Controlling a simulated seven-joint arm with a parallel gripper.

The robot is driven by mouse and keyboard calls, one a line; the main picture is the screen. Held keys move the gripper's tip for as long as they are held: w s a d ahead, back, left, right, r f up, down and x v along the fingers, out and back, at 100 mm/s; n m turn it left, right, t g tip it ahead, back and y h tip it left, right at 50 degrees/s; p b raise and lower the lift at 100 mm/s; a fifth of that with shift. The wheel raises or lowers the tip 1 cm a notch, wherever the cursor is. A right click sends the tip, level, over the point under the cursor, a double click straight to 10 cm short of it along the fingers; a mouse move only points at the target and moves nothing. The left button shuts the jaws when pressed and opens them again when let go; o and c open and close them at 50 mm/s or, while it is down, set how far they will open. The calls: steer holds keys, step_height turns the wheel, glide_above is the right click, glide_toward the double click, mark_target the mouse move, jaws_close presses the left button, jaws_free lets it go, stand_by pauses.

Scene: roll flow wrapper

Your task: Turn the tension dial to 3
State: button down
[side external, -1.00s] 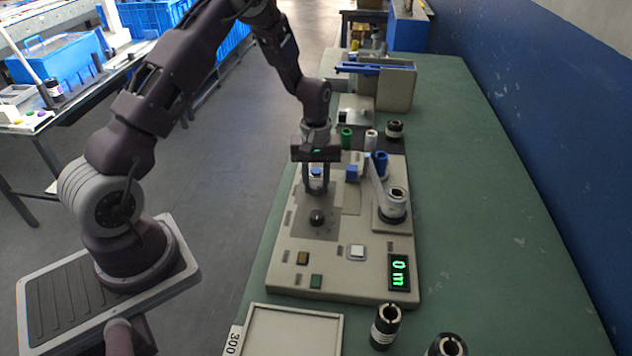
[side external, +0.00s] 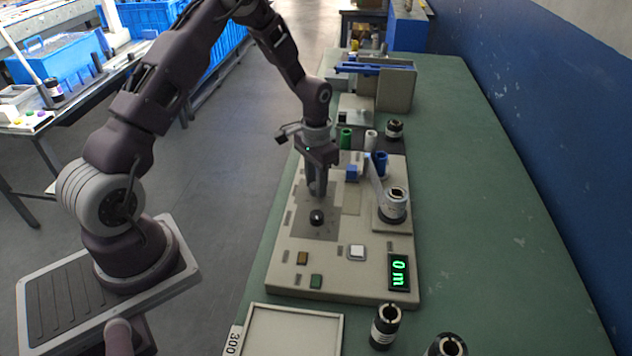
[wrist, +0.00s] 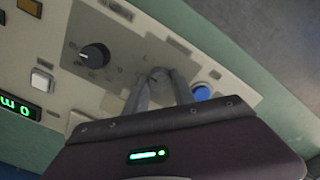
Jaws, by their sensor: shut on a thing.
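My gripper (side external: 317,193) points down at the upper left of the beige machine panel, behind the black knob in the side view. In the wrist view its fingers (wrist: 160,80) are closed around a small grey round piece, apparently the tension dial (wrist: 160,72). The fingers hide most of it, and its pointer and numbers cannot be read. A separate black knob (side external: 317,217) stands on a dark grey plate, clear of the fingers. In the wrist view this black knob (wrist: 95,56) shows a light pointer line and small marks around it.
A roll on an arm (side external: 394,205) stands to the right.

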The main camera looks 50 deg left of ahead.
steer(key=shift+m, duration=2.1)
steer(key=c, duration=1.1)
jaws_free()
steer(key=shift+o, duration=0.2)
step_height(320, 180, up, 7)
steer(key=shift+r, duration=0.1)
